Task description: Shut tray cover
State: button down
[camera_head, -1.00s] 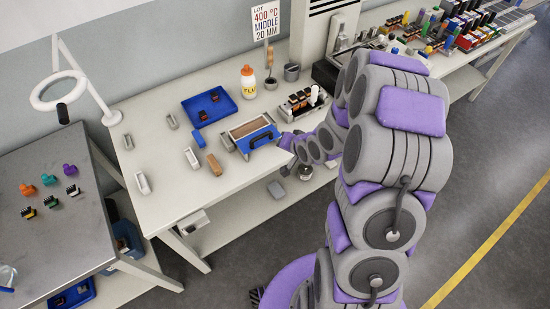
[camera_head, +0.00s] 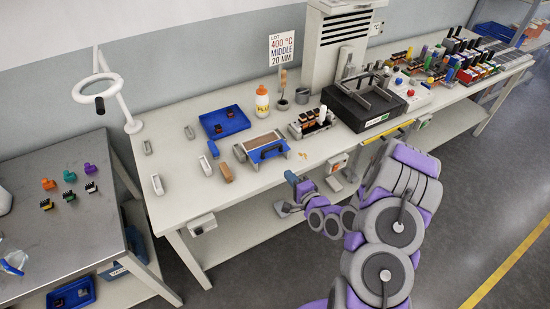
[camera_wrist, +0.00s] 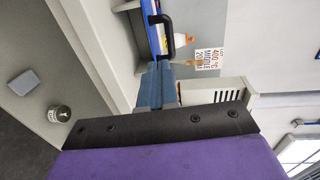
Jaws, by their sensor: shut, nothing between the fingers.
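The tray (camera_head: 241,151) sits near the front edge of the workbench in the head view. Its brown inside (camera_head: 262,139) shows, and a blue cover panel (camera_head: 268,153) with a dark handle (camera_head: 271,150) lies along its front side. The handle also shows at the top of the wrist view (camera_wrist: 168,32), with part of the blue panel (camera_wrist: 152,25) beside it. My gripper (camera_head: 289,176) is shut and empty, in front of the tray and apart from it in the head view. Its blue fingers (camera_wrist: 157,85) point toward the handle in the wrist view.
A blue bin (camera_head: 225,122) and a yellow-white bottle (camera_head: 262,104) stand behind the tray. A connector rack (camera_head: 311,123) and a black machine (camera_head: 364,103) are to its right. A brown block (camera_head: 226,172) and small grey holders lie left.

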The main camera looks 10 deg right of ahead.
jog(key=x, duration=0.3)
jog(key=b+x, duration=0.1)
jog(key=x, duration=0.3)
jog(key=r+b+x, duration=0.1)
jog(key=x, duration=0.3)
jog(key=shift+w+d, duration=0.15)
jog(key=shift+w, duration=0.05)
jog(key=shift+w+d, duration=0.1)
jog(key=shift+w, duration=0.05)
jog(key=shift+d, duration=0.5)
jog(key=shift+w+a+b, duration=0.15)
jog(key=shift+a+b, duration=0.05)
jog(key=shift+b, duration=0.1)
jog(key=x, duration=0.2)
jog(key=b+x, duration=0.1)
jog(key=x, duration=0.2)
jog(key=r+x, duration=0.1)
jog(key=x, duration=0.1)
jog(key=shift+w+a+f, duration=0.15)
jog(key=shift+a, duration=0.05)
jog(key=shift+w, duration=0.2)
jog(key=shift+d+r, duration=0.1)
jog(key=shift+r, duration=0.1)
